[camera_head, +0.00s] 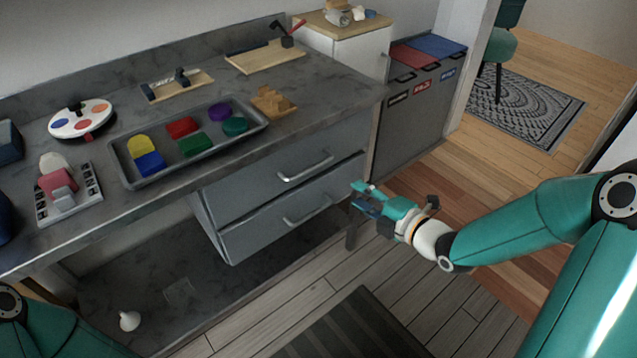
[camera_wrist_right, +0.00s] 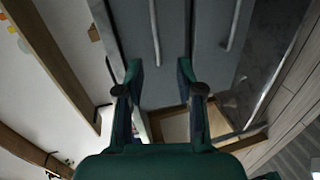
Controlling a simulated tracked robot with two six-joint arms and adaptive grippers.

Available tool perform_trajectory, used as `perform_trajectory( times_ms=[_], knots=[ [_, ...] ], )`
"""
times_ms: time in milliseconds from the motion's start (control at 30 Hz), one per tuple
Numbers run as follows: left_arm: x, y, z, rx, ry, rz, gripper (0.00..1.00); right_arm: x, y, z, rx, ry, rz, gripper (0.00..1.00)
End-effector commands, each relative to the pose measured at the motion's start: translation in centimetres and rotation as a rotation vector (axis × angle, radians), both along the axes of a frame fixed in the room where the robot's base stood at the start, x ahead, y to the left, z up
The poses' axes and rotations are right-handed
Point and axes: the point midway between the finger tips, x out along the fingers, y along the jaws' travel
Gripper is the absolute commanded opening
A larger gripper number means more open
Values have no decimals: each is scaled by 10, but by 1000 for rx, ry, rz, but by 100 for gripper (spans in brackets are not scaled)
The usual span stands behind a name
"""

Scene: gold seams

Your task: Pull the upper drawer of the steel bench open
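The steel bench (camera_head: 330,110) has two grey drawers under its right part. The upper drawer (camera_head: 245,190) looks shut and carries a bar handle (camera_head: 305,168); the lower drawer (camera_head: 262,232) is below it with its own handle (camera_head: 308,211). My right gripper (camera_head: 364,197) is to the right of both handles, apart from them. In the right wrist view its fingers (camera_wrist_right: 160,75) are open and empty, with the upper handle (camera_wrist_right: 155,30) ahead between them and the lower handle (camera_wrist_right: 233,25) to the right. My left gripper is out of view.
A tray (camera_head: 200,148) of coloured blocks stands on the bench above the drawers. Bins (camera_head: 410,125) stand beyond the bench's right end. A white object (camera_head: 129,320) lies below at left. The floor (camera_head: 300,300) before the drawers is clear, with a dark mat (camera_head: 350,330).

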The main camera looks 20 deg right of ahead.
Motion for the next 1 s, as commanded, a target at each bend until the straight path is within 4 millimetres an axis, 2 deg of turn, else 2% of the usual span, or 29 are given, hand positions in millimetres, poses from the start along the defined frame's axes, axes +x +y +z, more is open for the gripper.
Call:
perform_trajectory(
  times_ms=[33,267,800,1000],
  knots=[
    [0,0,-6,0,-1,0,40,1,-2,0,-30,-28,9,37],
    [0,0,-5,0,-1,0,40,17,5,1,-57,-51,23,37],
    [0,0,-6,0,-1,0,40,119,42,-22,-55,-47,21,37],
    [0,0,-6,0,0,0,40,144,50,-28,-55,-48,18,37]
  ],
)
